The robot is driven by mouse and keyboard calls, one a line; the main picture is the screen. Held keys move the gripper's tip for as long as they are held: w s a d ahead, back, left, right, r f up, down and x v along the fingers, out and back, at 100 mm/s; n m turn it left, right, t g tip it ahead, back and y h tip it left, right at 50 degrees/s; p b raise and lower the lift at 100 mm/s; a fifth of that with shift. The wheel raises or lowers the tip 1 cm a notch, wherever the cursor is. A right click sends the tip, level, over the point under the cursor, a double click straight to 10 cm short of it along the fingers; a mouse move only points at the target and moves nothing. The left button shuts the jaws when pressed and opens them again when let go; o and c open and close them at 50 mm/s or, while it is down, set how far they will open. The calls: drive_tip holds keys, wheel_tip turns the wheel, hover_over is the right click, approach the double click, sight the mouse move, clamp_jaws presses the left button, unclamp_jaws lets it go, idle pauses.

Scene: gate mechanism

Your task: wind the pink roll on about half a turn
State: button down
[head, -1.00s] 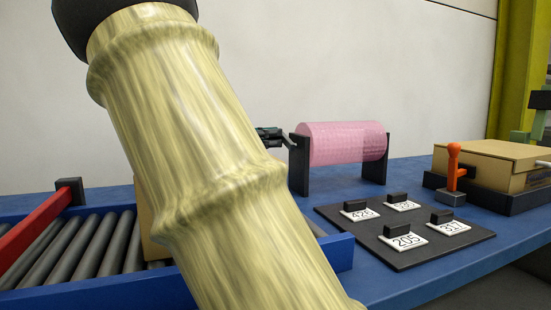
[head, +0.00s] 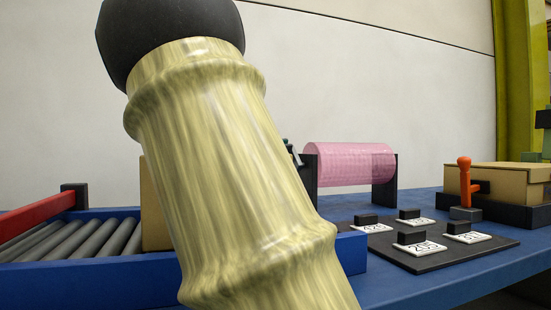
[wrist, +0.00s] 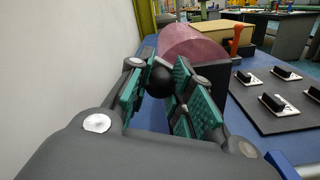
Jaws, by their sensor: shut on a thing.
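The pink roll (head: 350,164) lies level between two black stands (head: 384,181) on the blue table. It also shows in the wrist view (wrist: 190,44), beyond my gripper. In the wrist view my gripper (wrist: 168,84) has its green-padded fingers closed around a round black knob (wrist: 161,79) at the near end of the roll. The crank arm behind the knob is mostly hidden by the fingers. In the head view my pale arm hides nearly all of the gripper; only a small dark bit shows beside the left stand.
A black board (head: 425,245) with numbered tags and black knobs lies in front of the roll. An orange lever (head: 464,178) and a cardboard box (head: 500,184) stand to the right. A roller conveyor (head: 75,247) with a red bar is at the left. A wall stands behind.

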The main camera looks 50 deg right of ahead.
idle(0.4)
drive_tip(key=c, duration=1.2)
unclamp_jaws()
drive_tip(key=v, duration=1.2)
drive_tip(key=shift+c, duration=0.5)
